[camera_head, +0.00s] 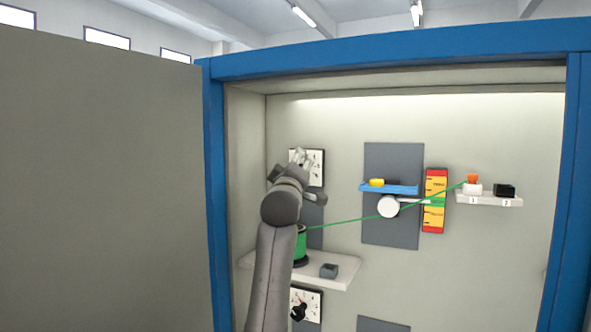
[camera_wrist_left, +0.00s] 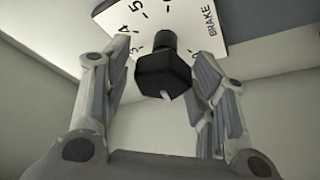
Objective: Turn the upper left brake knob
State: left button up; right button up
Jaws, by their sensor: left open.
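The upper left brake knob (camera_wrist_left: 163,74) is black with a small light pointer. It stands out from a white dial plate (camera_wrist_left: 180,22) marked with numbers and "BRAKE" in the left wrist view. My left gripper (camera_wrist_left: 160,88) is open, with one finger on each side of the knob and gaps on both sides. In the head view the dial plate (camera_head: 317,168) is partly hidden behind my left gripper (camera_head: 298,160), which covers the knob. My right gripper is not in view.
Below, a green spool (camera_head: 300,243) and a dark grey block (camera_head: 329,271) are on a white shelf (camera_head: 345,266). A green cable (camera_head: 350,222) runs right past a white roller (camera_head: 388,206). A lower dial (camera_head: 313,303) has another black knob. Blue frame posts (camera_head: 215,200) edge the cabinet.

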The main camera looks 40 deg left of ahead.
pick_arm(q)
jog(key=v, duration=1.2)
dwell(0.5)
jog(key=shift+f, duration=0.15)
